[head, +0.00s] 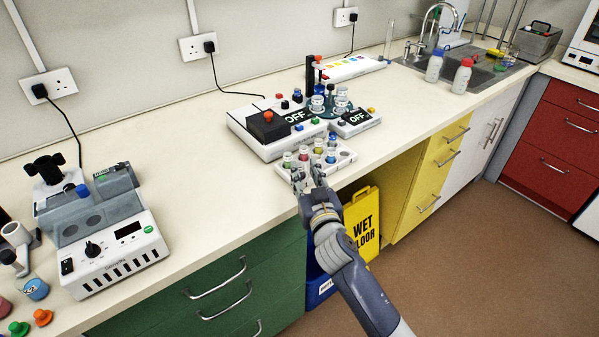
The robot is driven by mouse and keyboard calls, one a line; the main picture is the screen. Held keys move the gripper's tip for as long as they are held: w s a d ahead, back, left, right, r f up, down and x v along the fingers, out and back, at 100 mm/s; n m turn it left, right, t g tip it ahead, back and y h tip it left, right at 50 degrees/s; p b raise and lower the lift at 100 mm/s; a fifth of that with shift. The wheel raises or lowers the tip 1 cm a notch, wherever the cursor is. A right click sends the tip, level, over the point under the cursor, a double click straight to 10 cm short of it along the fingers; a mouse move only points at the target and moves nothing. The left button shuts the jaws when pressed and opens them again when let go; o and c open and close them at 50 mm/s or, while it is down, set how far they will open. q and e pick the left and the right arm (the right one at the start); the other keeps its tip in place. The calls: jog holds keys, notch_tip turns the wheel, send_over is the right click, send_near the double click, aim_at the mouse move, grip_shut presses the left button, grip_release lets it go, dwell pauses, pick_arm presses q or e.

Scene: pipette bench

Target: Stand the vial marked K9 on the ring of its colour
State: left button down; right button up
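A white rack (346,157) near the counter's front edge holds several small vials (303,154) with pale caps and green, red or blue contents. Their markings are too small to read, so I cannot tell which is K9. My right gripper (308,175) is at the rack's front side, close to the front vials and overlapping them in view. Its fingers are small here, and I cannot tell whether they hold anything. A white strip with coloured patches (350,67) lies farther back; I cannot make out a ring for the vial. My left gripper is not in view.
A white device with a dark block and red knob (268,126) stands behind the rack, beside a smaller box reading OFF (357,121). A grey and white machine (112,255) stands at left. The counter between them is clear. Two bottles (462,76) stand by the sink.

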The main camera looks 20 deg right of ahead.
aim_at(300, 169)
jog(key=shift+w+f, duration=0.3)
jog(key=shift+w, duration=0.3)
jog(key=w, duration=0.3)
jog(key=shift+f, duration=0.4)
jog(key=shift+w, duration=0.5)
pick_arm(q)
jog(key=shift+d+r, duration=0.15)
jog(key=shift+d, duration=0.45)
pick_arm(e)
jog(key=shift+c, duration=0.5)
jog(key=c, duration=0.5)
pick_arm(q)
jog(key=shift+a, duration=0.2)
pick_arm(e)
jog(key=shift+c, duration=0.2)
grip_shut()
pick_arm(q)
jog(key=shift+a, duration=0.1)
